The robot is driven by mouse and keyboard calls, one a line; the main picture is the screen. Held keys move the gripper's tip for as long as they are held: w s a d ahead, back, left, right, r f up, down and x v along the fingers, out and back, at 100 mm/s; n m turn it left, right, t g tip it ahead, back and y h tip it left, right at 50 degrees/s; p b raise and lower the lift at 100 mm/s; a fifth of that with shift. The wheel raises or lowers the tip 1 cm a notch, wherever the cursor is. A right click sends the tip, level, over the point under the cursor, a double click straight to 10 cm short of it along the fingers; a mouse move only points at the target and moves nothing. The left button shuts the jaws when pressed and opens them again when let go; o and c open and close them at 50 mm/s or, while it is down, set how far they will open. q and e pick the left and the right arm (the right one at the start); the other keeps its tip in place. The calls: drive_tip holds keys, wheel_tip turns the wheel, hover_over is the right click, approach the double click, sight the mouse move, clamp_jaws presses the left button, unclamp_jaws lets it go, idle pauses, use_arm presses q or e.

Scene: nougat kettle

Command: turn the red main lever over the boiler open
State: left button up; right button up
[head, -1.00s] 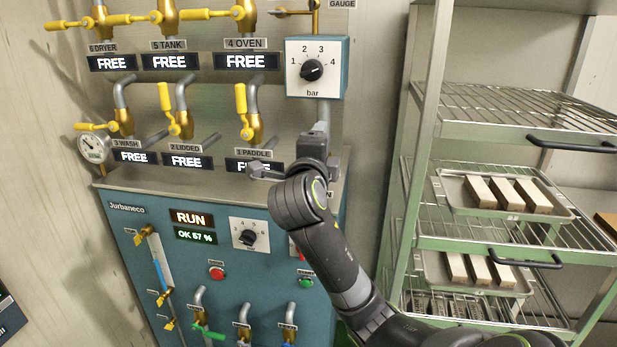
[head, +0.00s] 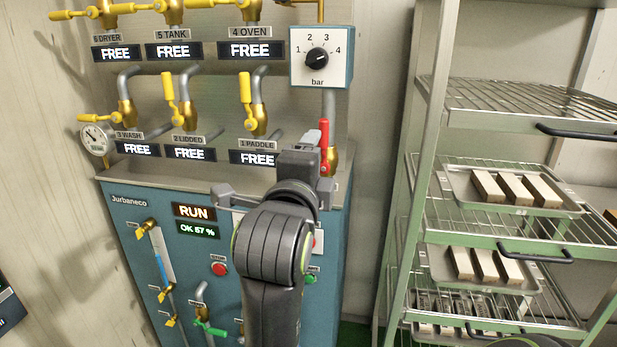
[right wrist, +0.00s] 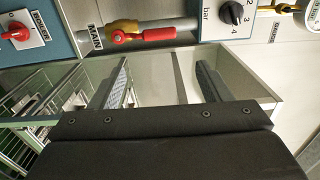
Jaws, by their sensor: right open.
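The red main lever (head: 324,138) stands upright in the head view, in line with the pipe below the bar dial. It sits on a brass valve (head: 334,160); its lower end is partly hidden by my right gripper. The right wrist view shows the whole lever (right wrist: 148,35) beside the MAIN label, parallel to the pipe. My right gripper (head: 300,162) is just in front and left of the valve in the head view. In the wrist view its two fingers (right wrist: 162,66) are apart and empty, with the lever beyond the tips. My left gripper is not in view.
The bar dial (head: 318,59) is above the lever. Yellow-handled valves (head: 246,88) stand to the left. The boiler cabinet (head: 130,215) is below. A green rack (head: 425,130) with trays of bars stands at the right. The wrist view shows a red rotary switch (right wrist: 17,33).

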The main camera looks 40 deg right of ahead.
use_arm(q)
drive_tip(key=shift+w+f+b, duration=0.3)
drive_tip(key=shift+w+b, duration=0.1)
drive_tip(key=shift+b, duration=0.05)
use_arm(e)
drive_tip(key=shift+v, duration=1.05)
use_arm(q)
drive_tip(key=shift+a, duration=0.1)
